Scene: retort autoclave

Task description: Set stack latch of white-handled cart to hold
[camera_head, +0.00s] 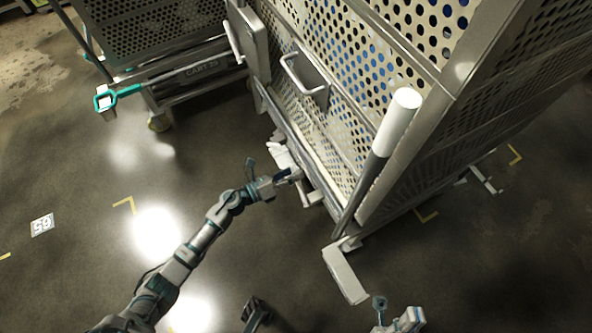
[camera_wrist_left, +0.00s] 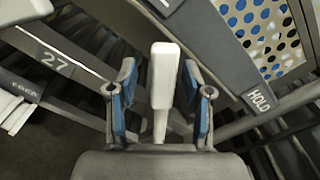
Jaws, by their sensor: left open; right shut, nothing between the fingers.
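The white-handled cart is a tall perforated metal cart (camera_head: 445,75) with a white upright grip (camera_head: 398,118) at its corner. In the left wrist view the white latch lever (camera_wrist_left: 164,75) stands upright between the fingers of my left gripper (camera_wrist_left: 160,100), which is open around it. I cannot tell whether the fingers touch it. A HOLD label (camera_wrist_left: 260,100) is to the right of the lever and a FREE label (camera_wrist_left: 28,90) to its left. In the head view my left gripper (camera_head: 288,177) is at the cart's low side rail. My right gripper (camera_head: 405,321) is shut, partly cut off at the bottom edge.
Another cart marked CART 25 (camera_head: 200,78) stands at the upper left, with a teal handle (camera_head: 118,97). A white bar (camera_head: 344,275) sticks out low at the near cart's corner. Floor marks and a 65 tag (camera_head: 42,225) lie on open floor at left.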

